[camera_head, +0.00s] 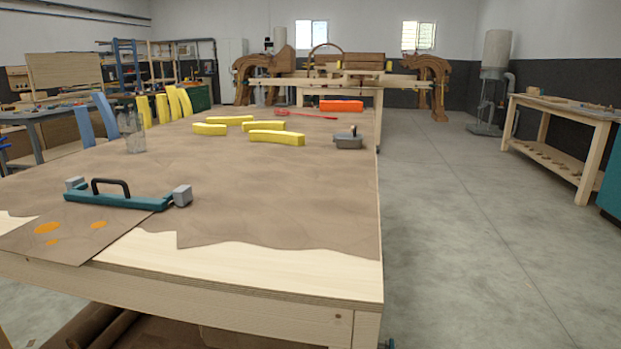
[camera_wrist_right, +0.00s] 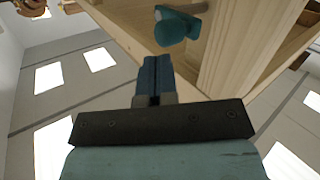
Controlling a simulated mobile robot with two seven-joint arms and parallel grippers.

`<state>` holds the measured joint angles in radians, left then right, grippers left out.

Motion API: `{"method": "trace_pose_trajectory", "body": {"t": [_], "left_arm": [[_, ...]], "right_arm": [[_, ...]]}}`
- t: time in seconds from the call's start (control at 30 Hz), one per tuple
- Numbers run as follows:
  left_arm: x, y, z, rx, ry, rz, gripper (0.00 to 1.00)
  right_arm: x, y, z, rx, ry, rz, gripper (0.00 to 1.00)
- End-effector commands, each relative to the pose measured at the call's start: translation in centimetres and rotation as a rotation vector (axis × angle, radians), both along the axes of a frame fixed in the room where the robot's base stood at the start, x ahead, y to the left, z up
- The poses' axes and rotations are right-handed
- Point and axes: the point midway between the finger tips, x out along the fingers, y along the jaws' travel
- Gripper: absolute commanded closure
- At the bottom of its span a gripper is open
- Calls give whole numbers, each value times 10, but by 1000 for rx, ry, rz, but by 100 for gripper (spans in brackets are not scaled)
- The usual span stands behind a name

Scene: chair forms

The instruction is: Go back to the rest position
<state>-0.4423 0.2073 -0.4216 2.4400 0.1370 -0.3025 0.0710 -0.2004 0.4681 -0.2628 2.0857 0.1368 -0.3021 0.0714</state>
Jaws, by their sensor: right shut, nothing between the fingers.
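My right gripper (camera_wrist_right: 151,78) shows in the right wrist view, with its two dark blue fingers together and nothing between them. It is close to the pale wooden frame of a table (camera_wrist_right: 240,50), and a teal rounded part (camera_wrist_right: 177,27) shows just beyond the fingertips. I cannot tell whether the fingers touch anything. Neither of my grippers shows in the head view, and my left gripper is in no view.
A long workbench (camera_head: 330,283) stands ahead with brown paper on top. On it are a teal tool with a black handle (camera_head: 115,202), several yellow blocks (camera_head: 277,137), a grey tool (camera_head: 347,140) and a clear jar (camera_head: 132,130). Open floor (camera_head: 460,220) lies to its right.

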Motion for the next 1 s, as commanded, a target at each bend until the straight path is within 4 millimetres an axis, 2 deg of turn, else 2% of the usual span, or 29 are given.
{"method": "trace_pose_trajectory", "body": {"t": [0.03, 0.1, 0.2, 0.4, 0.47, 0.5, 0.57, 1.0], "left_arm": [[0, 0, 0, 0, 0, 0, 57], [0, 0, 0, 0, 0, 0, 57], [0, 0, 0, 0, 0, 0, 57], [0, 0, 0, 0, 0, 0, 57], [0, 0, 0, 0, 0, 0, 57], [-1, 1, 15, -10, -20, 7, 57], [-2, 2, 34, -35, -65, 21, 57], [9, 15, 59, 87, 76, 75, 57]], "right_arm": [[-20, 26, 8, 57, 2, 26, 100], [-44, 54, 21, 125, 1, 56, 100], [-75, 86, 44, 218, -4, 87, 100], [-125, 126, 96, 393, -19, 122, 100], [-138, 133, 113, 444, -27, 126, 100], [-140, 133, 129, 458, -48, 125, 100], [-140, 131, 147, 471, -98, 121, 100], [-129, 118, 171, 354, 37, 38, 100]]}}
